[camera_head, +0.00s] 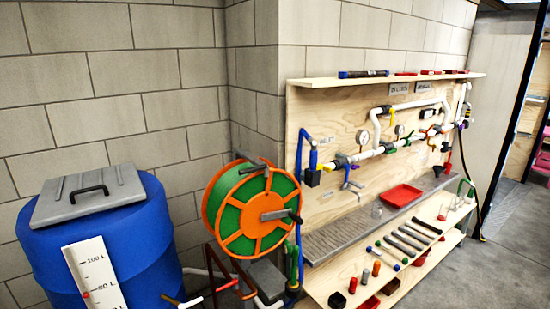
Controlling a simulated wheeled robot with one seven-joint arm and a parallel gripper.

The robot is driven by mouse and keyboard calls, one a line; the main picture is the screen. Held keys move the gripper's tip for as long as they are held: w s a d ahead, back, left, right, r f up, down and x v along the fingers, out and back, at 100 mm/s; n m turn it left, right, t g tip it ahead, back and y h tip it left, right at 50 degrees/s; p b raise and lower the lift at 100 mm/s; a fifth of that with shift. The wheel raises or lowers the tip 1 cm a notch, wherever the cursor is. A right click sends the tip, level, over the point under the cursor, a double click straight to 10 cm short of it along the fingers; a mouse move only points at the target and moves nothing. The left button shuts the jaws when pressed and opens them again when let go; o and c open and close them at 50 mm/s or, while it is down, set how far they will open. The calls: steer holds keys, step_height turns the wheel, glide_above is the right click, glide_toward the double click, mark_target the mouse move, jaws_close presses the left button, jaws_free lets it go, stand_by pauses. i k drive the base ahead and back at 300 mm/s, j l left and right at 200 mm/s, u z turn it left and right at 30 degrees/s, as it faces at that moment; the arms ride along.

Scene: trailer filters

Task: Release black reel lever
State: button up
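The hose reel (252,209) has orange spoked side plates and green hose wound on it. It stands in the corner, right of the blue barrel. A grey arm (274,214) reaches right from the reel's middle and ends in a black handle (295,217). A dark grey bracket-like part (250,162) shows at the top of the reel. I cannot tell which of these is the black reel lever, nor its locked or released state. My gripper is not in view.
The blue barrel (110,243) with a grey lid (88,195) stands at left. Pipes (219,290) lie low before the reel. A wooden panel (345,135) with valves, a grey shelf (370,221) and a lower tool shelf stand at right. Floor (460,271) is clear at far right.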

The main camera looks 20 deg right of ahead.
mark_target(265, 167)
steer(key=i+l+z, duration=0.15)
steer(key=i+l, duration=0.2)
steer(key=l+u, duration=0.15)
steer(key=u, duration=0.3)
steer(key=i+l+u, duration=0.1)
steer(key=u, duration=0.3)
steer(key=l+u, duration=0.25)
steer(key=u, duration=0.2)
steer(key=l+u, duration=0.2)
steer(key=u, duration=0.2)
steer(key=l+u, duration=0.2)
steer(key=u, duration=0.25)
